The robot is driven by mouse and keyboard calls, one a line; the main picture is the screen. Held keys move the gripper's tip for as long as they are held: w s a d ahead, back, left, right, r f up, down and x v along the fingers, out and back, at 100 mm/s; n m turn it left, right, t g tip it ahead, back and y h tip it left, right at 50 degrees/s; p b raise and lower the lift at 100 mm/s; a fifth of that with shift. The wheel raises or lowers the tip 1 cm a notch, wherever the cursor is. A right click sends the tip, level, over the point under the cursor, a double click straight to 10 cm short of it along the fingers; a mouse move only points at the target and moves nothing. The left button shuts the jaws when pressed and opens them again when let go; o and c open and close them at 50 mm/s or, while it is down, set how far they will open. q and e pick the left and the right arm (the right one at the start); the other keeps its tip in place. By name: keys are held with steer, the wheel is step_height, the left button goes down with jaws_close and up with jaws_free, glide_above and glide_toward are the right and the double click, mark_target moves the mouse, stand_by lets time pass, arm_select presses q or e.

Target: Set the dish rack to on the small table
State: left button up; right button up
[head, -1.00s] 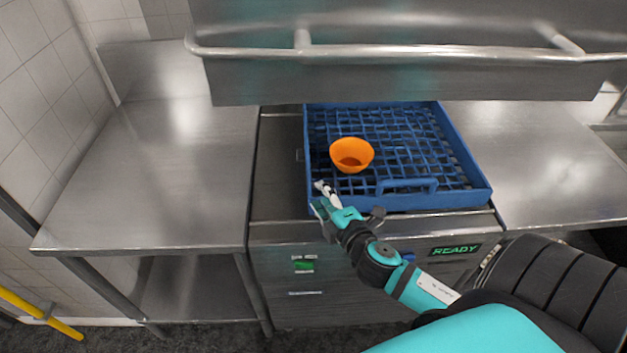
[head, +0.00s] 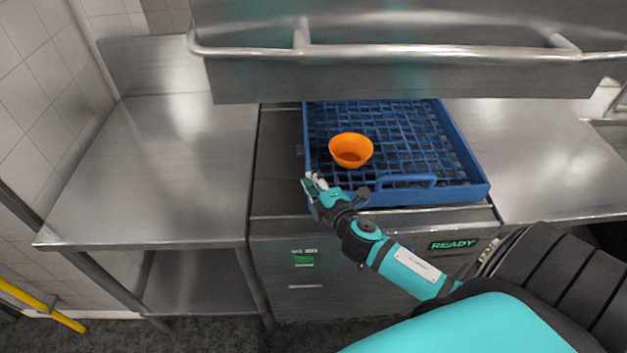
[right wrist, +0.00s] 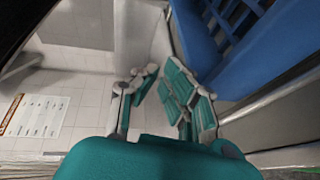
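The blue dish rack (head: 470,193) sits on the dishwasher under its raised hood, with an orange bowl (head: 351,150) inside it near the left side. The small steel table (head: 170,160) stands left of the dishwasher, its top bare. My right gripper (head: 310,180) is at the rack's front left corner. In the right wrist view its fingers (right wrist: 158,72) are apart with nothing between them. The rack (right wrist: 250,40) shows there to the right, outside the fingers; whether the right finger touches it I cannot tell. My left gripper is out of view.
The raised steel hood (head: 400,75) with its bar handle (head: 400,52) hangs low over the rack's back. The dishwasher front shows a READY display (head: 453,244). Another steel counter (head: 540,160) is at the right. A tiled wall (head: 40,100) bounds the left table.

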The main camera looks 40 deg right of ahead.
stand_by(0.5)
steer(key=o, duration=0.8)
steer(key=v, duration=1.2)
